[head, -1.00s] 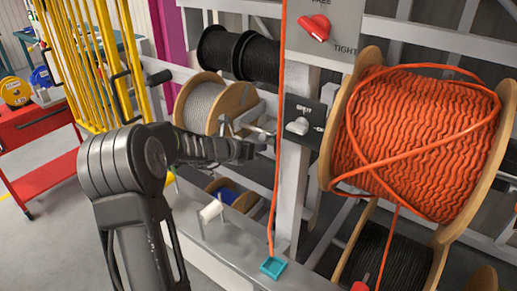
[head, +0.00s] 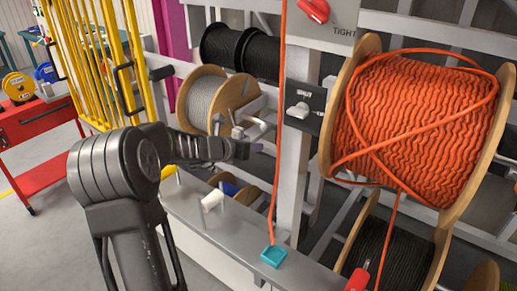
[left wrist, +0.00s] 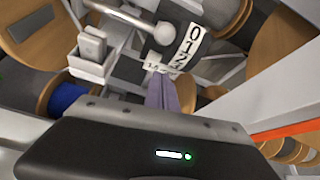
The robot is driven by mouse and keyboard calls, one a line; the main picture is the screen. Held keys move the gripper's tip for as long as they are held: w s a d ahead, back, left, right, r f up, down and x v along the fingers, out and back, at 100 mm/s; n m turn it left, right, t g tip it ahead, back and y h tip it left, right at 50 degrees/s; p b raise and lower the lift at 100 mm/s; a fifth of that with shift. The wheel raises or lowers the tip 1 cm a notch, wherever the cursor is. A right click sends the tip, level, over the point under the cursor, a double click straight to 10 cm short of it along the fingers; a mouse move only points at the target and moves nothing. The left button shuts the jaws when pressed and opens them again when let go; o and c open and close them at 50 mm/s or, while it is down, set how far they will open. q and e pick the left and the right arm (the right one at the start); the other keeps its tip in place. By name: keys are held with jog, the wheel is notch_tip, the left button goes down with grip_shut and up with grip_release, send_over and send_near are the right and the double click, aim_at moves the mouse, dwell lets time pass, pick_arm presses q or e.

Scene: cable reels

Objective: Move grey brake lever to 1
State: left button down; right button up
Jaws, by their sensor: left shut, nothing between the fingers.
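In the left wrist view, a silver rod with a pale ball end (left wrist: 165,33) looks like the grey brake lever. Its ball is beside the 0 end of a white number strip (left wrist: 187,48) reading 0, 1, 2 and on. In the head view a small pale knob (head: 238,132) by the grey reel (head: 202,104) may be the same lever. My left gripper (head: 257,148) is shut and empty, just right of and below that knob. Its purplish fingers (left wrist: 163,95) also show in the left wrist view, apart from the ball, and cover part of the strip. My right gripper is out of view.
An orange cable (head: 276,180) hangs close right of my left gripper, down to a teal block (head: 273,256). Behind it stands a grey post with a black switch panel (head: 304,92). A big orange reel (head: 415,125) is at right. A white peg (head: 212,201) stands below.

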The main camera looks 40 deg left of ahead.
pick_arm(q)
jog(key=s+r, duration=0.4)
jog(key=r, duration=0.2)
jog(key=shift+s+a+r+p, duration=0.2)
jog(key=shift+a+r+p, duration=0.05)
jog(key=shift+a+p, duration=0.2)
jog(key=shift+d, duration=0.1)
